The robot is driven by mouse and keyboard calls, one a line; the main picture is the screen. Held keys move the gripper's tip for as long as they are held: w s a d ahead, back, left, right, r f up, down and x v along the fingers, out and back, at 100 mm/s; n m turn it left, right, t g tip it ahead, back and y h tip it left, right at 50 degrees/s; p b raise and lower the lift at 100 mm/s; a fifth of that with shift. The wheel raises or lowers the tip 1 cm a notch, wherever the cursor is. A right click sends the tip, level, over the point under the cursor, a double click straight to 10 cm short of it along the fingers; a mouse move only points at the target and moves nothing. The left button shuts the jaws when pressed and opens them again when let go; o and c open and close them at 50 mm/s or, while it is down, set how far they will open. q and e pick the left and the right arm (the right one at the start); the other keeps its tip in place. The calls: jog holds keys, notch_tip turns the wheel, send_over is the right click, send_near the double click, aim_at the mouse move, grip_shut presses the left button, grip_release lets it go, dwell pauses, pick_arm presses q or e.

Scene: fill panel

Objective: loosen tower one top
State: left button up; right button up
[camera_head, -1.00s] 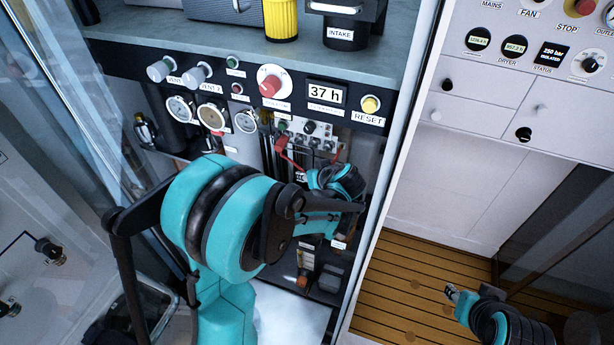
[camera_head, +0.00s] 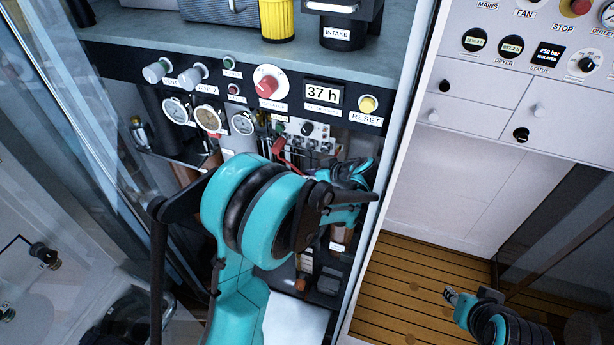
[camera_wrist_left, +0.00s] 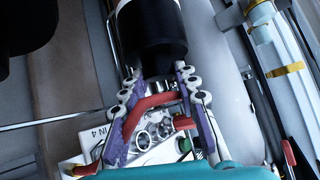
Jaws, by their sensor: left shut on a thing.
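My left gripper (camera_wrist_left: 160,78) has its purple-padded fingers on either side of the end of a black cylinder (camera_wrist_left: 152,35) in the left wrist view. A pale band shows farther up that cylinder. It appears to be the tower top, but no label on it can be read. In the head view my left arm reaches low into the panel's open bay, and its teal and black wrist (camera_head: 345,188) hides the fingertips and what they hold. My right gripper (camera_head: 455,295) is small at the lower right, away from the panel, and its finger opening is unclear.
A white block labelled IN 4 (camera_wrist_left: 103,140) and a red bar (camera_wrist_left: 152,102) lie close by the left fingers. Gauges (camera_head: 208,117), a red knob (camera_head: 266,86) and an hour display (camera_head: 322,94) are above.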

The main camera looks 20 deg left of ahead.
pick_arm(q)
jog(key=shift+f, duration=0.1)
jog(key=o, duration=1.2)
notch_tip(320, 180, up, 10)
jog(key=shift+r, duration=0.1)
jog(key=shift+c, duration=0.2)
